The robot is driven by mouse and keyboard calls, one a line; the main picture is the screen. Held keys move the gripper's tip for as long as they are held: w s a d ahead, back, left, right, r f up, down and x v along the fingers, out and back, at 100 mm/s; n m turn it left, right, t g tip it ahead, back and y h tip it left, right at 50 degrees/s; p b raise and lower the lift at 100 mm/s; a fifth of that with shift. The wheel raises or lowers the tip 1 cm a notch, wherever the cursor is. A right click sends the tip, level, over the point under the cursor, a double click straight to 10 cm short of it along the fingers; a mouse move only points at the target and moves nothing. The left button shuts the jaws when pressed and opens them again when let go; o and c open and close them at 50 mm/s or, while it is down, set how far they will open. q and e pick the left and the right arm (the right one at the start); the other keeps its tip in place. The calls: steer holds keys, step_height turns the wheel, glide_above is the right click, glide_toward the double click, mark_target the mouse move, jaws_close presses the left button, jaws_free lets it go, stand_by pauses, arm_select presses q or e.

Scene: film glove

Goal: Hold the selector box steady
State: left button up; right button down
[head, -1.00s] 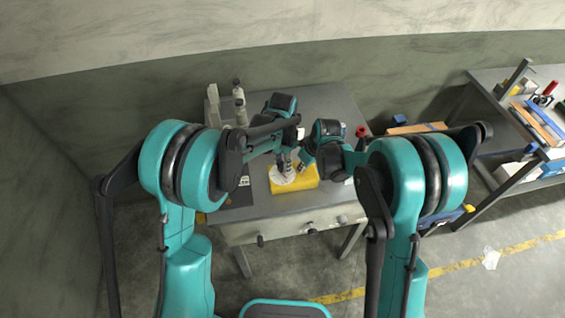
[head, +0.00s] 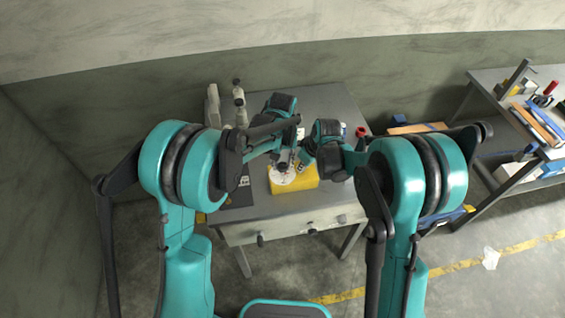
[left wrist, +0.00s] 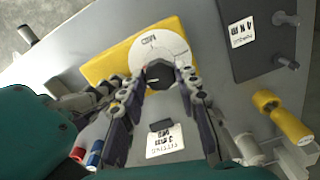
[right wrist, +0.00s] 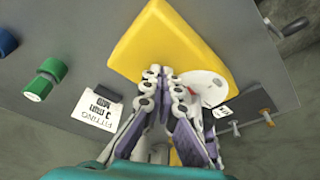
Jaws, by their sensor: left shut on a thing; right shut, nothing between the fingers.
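The selector box (head: 305,183) is a yellow block on the grey table, with a white round dial (left wrist: 148,48) on its top face. A dark knob (left wrist: 159,74) stands at the dial. My left gripper (left wrist: 165,80) is shut on this knob from above; in the head view it (head: 284,160) covers part of the dial. My right gripper (head: 303,166) is beside it at the box. In the right wrist view its closed fingertips (right wrist: 165,76) are at the edge of the yellow box (right wrist: 165,42), empty; I cannot tell whether they touch it.
The table (head: 320,100) also holds a dark panel (left wrist: 262,40), a white label card (left wrist: 165,142), green and blue round parts (right wrist: 45,78) and a red part (head: 361,131). A second bench (head: 500,75) stands at right. Both forearms crowd the space over the box.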

mark_target(283, 165)
arm_select(q)
steer(key=n, duration=0.5)
steer(key=shift+n, duration=0.3)
steer(key=n, duration=0.5)
steer(key=shift+n, duration=0.4)
steer(key=o, duration=1.2)
steer(key=shift+r, duration=0.1)
step_height(283, 165, up, 12)
steer(key=shift+f, duration=0.1)
